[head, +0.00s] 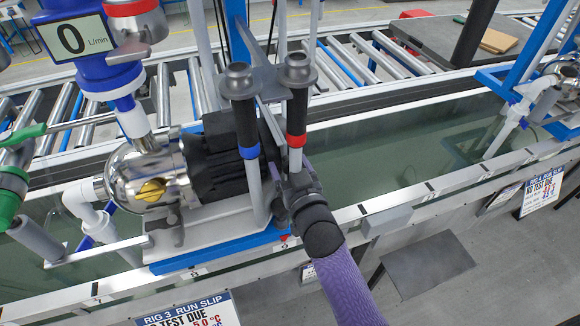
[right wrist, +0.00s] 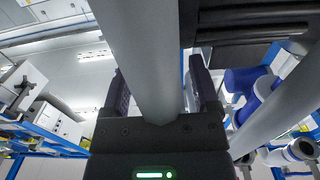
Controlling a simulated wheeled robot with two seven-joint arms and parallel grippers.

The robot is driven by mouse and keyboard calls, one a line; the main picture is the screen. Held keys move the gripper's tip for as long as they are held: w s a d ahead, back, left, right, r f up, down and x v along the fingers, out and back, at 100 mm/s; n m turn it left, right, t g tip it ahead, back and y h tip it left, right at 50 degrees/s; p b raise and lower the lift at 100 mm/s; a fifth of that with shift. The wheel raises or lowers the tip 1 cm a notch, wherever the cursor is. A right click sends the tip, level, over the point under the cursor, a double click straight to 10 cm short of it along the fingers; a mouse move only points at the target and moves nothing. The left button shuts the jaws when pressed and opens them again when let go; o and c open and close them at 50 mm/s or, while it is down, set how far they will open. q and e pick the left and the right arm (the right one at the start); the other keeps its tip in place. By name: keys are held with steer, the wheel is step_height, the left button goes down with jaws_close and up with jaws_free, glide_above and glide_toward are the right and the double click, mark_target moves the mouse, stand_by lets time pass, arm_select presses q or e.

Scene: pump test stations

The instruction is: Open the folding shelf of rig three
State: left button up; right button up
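Rig three's sign (head: 190,312) hangs on the tank front at the lower left of the head view. A flat dark grey panel (head: 428,264) lies low in front of the tank; I cannot tell if it is the folding shelf. My right gripper (head: 292,188) is low beside the red-banded upright handle (head: 297,100), with its purple arm below. In the right wrist view a grey pole (right wrist: 145,50) runs between the two fingers of my right gripper (right wrist: 161,92). Whether they press on it is unclear. My left gripper is not in view.
A silver pump (head: 145,180) with a black motor stands on a blue-edged base left of my right gripper. A blue-banded handle (head: 243,110) stands close by. The water tank (head: 400,150) spans the middle, with a roller conveyor (head: 340,75) behind it. A small grey box (head: 387,218) sits on the front rail.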

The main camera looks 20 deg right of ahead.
jaws_close()
stand_by(1.3)
